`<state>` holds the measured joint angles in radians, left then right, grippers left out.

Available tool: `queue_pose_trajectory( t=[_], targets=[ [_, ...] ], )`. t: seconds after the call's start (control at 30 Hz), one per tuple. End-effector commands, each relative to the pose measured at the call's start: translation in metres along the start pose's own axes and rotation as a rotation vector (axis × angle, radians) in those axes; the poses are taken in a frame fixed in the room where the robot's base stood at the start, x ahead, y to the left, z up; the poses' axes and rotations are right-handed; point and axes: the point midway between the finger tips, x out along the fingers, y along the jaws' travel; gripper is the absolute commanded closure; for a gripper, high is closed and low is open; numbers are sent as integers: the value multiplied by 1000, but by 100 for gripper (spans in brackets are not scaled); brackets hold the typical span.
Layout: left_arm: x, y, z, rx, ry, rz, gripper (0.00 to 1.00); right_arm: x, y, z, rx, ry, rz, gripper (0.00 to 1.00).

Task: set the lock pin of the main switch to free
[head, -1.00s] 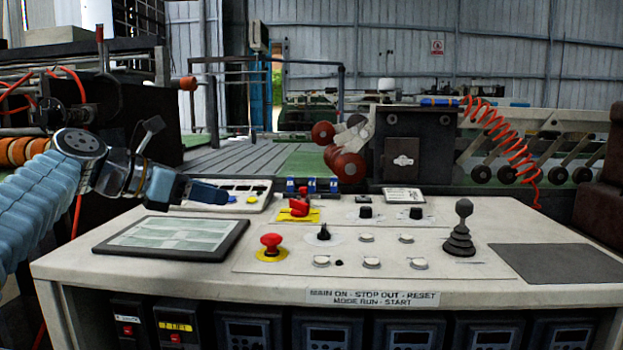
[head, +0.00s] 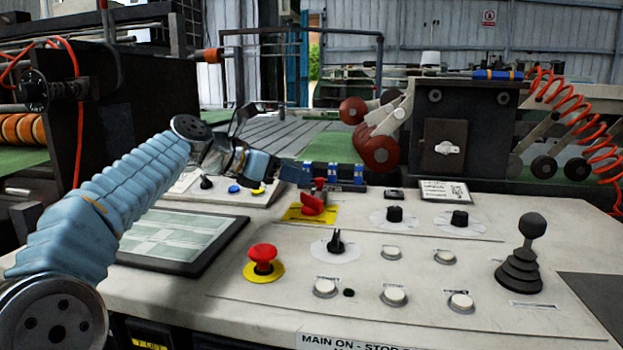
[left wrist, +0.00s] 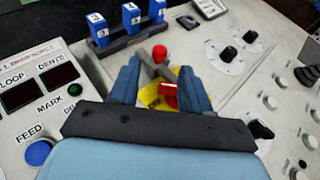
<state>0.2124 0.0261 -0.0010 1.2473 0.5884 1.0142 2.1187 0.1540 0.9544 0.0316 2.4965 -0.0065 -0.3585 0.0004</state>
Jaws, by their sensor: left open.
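The main switch is a red rotary handle (head: 312,205) on a yellow plate (head: 296,213) at the back of the console panel; the handle also shows in the left wrist view (left wrist: 168,92). A small red knob (head: 320,183) stands just behind the handle and seems to be the lock pin. In the left wrist view this knob (left wrist: 160,52) sits beyond a grey bar (left wrist: 152,66). My left gripper (head: 294,173) is open and empty, behind and left of the switch; in its own view the blue fingers (left wrist: 160,88) flank the handle and bar. Contact cannot be told. My right gripper is out of view.
Blue numbered blocks (head: 334,173) stand close behind the switch. A red emergency button (head: 263,256), a black selector (head: 336,242) and a joystick (head: 528,250) rise from the panel. A flat screen (head: 178,240) lies at left.

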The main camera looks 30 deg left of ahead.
Motion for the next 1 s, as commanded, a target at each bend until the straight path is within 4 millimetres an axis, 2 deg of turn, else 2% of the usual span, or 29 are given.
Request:
queue_pose_trajectory(
  t=[0.1,0.3,0.67,0.9,1.0],
  targets=[
    [25,0,0,0,1,-1,52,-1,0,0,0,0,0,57],
    [49,0,0,1,0,-1,52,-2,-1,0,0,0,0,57],
    [54,0,0,1,-1,1,52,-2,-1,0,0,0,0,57],
    [54,0,0,0,0,1,89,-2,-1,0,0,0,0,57],
    [54,0,0,1,0,1,100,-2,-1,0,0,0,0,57]
  ],
)
